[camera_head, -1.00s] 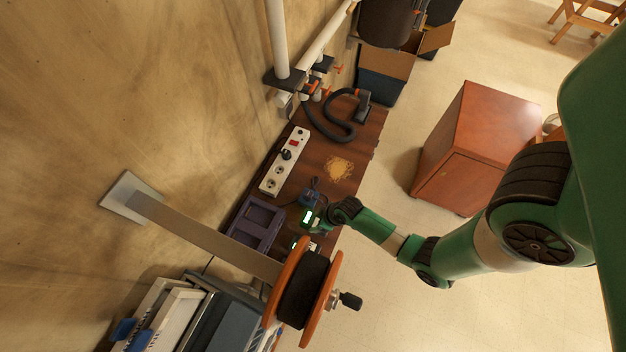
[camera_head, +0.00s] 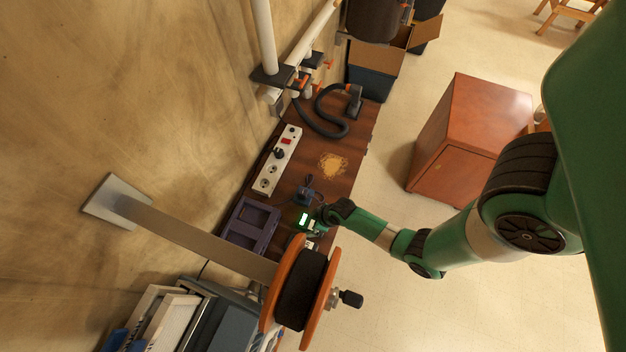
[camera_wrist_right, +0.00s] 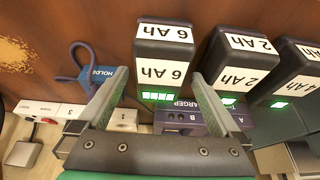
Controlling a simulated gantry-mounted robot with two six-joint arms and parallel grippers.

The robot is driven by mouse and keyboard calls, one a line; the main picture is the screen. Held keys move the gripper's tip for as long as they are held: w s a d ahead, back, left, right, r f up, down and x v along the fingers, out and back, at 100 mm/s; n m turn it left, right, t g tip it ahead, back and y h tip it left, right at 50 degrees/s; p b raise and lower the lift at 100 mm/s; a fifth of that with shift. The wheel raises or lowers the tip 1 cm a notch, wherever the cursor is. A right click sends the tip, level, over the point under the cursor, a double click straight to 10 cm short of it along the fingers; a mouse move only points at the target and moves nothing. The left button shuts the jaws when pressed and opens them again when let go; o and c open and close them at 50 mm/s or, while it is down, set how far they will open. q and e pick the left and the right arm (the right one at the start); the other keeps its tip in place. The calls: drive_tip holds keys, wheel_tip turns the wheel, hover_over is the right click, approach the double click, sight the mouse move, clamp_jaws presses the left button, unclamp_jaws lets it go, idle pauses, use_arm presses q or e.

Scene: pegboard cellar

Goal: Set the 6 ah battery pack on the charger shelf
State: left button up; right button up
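The 6 Ah battery pack (camera_wrist_right: 160,65) is a black block with white "6 Ah" labels and lit green bars, in the middle of the right wrist view. My right gripper (camera_wrist_right: 160,80) is open, one finger on each side of the pack. The gap is wider at the left finger than at the right; contact is unclear. A purple unit (camera_wrist_right: 197,118) with a partly hidden "CHARGER" label and letters shows below the pack. In the head view, my right gripper (camera_head: 319,214) is at the bench beside a green-lit display. A purple tray-like frame (camera_head: 252,224) lies left of it. My left gripper is not in view.
Two similar packs, one marked 2 Ah (camera_wrist_right: 238,60) and another (camera_wrist_right: 294,72), stand right of the 6 Ah pack. A blue holder tag (camera_wrist_right: 100,80) with a cord is at the left. An orange reel (camera_head: 301,289) overhangs the bench near my gripper. A power strip (camera_head: 279,160) lies farther up.

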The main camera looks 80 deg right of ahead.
drive_tip(key=p+v, duration=0.5)
drive_tip(key=v, duration=0.3)
drive_tip(key=shift+w, duration=0.1)
idle(0.4)
